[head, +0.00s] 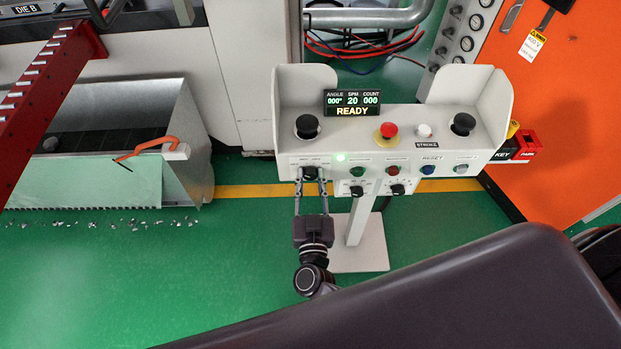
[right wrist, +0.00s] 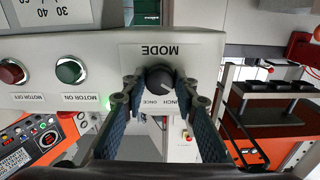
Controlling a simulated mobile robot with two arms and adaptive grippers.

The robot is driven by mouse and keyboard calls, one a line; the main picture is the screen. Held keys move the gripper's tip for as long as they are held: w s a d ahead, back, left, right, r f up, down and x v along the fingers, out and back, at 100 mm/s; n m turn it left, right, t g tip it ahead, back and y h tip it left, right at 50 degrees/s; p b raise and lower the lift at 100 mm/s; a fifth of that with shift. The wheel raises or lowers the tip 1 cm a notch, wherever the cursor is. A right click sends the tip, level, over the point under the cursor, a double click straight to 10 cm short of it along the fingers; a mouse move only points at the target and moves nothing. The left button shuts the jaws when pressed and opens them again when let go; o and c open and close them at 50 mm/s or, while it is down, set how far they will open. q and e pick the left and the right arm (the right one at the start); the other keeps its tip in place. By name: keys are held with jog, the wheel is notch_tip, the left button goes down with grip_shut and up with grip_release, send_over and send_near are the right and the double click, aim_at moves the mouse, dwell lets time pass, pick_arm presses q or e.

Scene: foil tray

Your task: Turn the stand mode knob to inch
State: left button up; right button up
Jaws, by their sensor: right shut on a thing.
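The mode knob (head: 310,172) is a black round knob at the left end of the white operator stand's (head: 437,167) front panel. In the right wrist view the knob (right wrist: 159,77) is seen upside down, with "MODE" on one side and "INCH" and "ONCE" labels on the other. My right gripper (head: 311,183) reaches it from the front, and its fingers (right wrist: 160,92) are shut on the knob, one on each side. The fingers partly cover the labels. I cannot tell which label the knob points at. My left gripper is not in view.
A green button (head: 357,171), a red button (head: 393,170) and a second row of knobs sit to the right. A red emergency button (head: 387,131) and a lit READY display (head: 351,104) are above. An orange cabinet (head: 560,110) stands at right.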

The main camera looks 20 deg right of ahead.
jog(key=m, duration=0.4)
jog(key=shift+f+b, duration=0.1)
jog(key=shift+b, duration=0.25)
jog(key=shift+m, duration=1.6)
jog(key=o, duration=1.2)
jog(key=shift+c, duration=0.2)
jog(key=shift+s, duration=0.15)
jog(key=v, duration=0.7)
